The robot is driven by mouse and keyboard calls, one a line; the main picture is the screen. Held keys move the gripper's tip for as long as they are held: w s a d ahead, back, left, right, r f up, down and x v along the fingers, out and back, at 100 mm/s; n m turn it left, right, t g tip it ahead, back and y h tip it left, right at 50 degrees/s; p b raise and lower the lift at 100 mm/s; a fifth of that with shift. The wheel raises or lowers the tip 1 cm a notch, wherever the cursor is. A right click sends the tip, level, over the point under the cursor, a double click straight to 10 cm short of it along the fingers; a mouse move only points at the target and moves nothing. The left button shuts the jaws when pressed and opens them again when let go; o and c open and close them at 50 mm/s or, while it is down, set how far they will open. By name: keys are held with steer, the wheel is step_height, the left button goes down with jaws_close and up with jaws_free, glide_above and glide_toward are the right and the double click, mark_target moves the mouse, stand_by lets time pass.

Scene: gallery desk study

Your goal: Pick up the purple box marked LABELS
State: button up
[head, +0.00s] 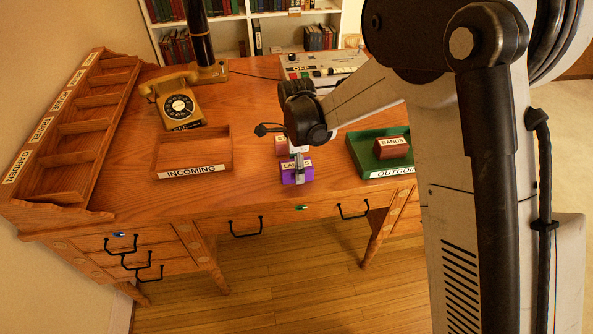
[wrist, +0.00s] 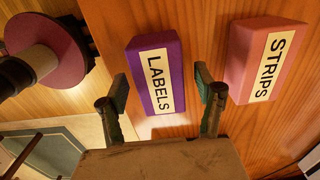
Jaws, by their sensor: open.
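The purple box marked LABELS (head: 297,172) sits on the wooden desk near its front edge in the head view. In the wrist view the purple box (wrist: 146,50) lies ahead of my gripper, with its white label facing the camera. My gripper (wrist: 162,92) is open, with one fingertip on each side of the box's near end; I cannot tell whether either touches it. In the head view my gripper (head: 299,166) is over the box and partly hides it.
A pink STRIPS box (wrist: 268,60) is close on the right in the wrist view. The INCOMING tray (head: 165,166) is empty. The green OUTGOING tray (head: 365,163) holds a red-brown BANDS box (head: 392,148). A telephone (head: 178,103) stands at the back left.

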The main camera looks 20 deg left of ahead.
steer(key=c, duration=1.3)
steer(key=shift+r, duration=0.2)
